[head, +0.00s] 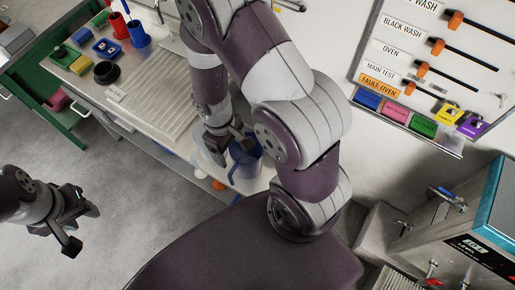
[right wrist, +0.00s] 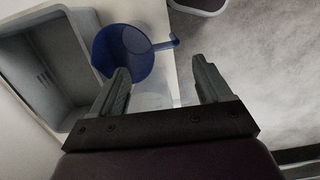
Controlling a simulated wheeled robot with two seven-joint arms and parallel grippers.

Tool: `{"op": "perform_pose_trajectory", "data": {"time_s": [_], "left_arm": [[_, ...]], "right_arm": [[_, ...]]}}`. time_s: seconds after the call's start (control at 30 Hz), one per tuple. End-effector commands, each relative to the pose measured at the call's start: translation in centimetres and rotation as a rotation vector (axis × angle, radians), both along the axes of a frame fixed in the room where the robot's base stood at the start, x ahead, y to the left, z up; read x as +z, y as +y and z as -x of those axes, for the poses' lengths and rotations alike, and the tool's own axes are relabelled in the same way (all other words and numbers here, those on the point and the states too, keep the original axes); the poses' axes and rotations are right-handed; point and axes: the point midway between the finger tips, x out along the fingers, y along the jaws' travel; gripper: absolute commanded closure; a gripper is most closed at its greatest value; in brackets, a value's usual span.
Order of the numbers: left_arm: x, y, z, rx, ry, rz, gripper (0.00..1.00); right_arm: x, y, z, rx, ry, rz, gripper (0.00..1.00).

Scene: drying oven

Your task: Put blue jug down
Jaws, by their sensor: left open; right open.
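The blue jug (head: 247,168) stands on the light counter, partly hidden behind my right arm in the head view. In the right wrist view the blue jug (right wrist: 122,48) shows its open top, with its handle pointing right. My right gripper (head: 228,146) is open right by the jug. In the right wrist view the jug lies just beyond the fingers of the right gripper (right wrist: 162,78), nearer the left finger. I cannot tell whether that finger touches it. My left gripper (head: 82,228) is open and empty over the floor at the left.
A clear container (head: 204,158) stands close to the jug, partly hidden by my gripper. A grey basin (right wrist: 38,80) lies left of the jug in the wrist view. Red and blue cups (head: 119,25) stand on the back counter. A labelled rack board (head: 425,65) is at the right.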

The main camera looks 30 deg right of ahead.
Motion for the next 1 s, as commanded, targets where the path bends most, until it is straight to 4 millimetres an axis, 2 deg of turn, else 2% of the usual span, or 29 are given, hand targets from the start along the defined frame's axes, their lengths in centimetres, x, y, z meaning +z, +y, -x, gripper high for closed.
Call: {"op": "perform_pose_trajectory", "data": {"time_s": [0.27,0.43,0.63,0.73,0.93,0.97,1.0], "left_arm": [[-0.6,0.0,0.0,0.001,0.0,0.0,0.57],[-0.9,0.0,0.0,0.001,0.0,0.0,0.57],[-1.7,0.0,0.0,0.0,0.0,0.0,0.57],[-1.8,0.0,0.0,0.0,0.0,0.0,0.57],[-1.7,0.0,0.0,0.0,0.0,0.0,0.57],[-1.7,0.0,0.0,0.001,0.0,0.0,0.57],[-1.7,0.0,0.0,0.0,0.0,0.0,0.57]], "right_arm": [[-6.0,-0.2,0.6,0.015,0.0,-0.003,0.22],[-7.8,-0.2,0.8,0.014,-0.002,-0.003,0.22],[-11.6,-0.2,1.0,0.014,-0.002,-0.003,0.22],[-12.4,-0.3,1.1,0.014,-0.003,-0.003,0.22],[-12.4,-0.3,1.1,0.013,-0.003,-0.003,0.22],[-12.4,-0.3,1.1,0.013,-0.003,-0.003,0.29],[-12.4,-0.3,1.1,0.013,-0.003,-0.003,0.42]]}}
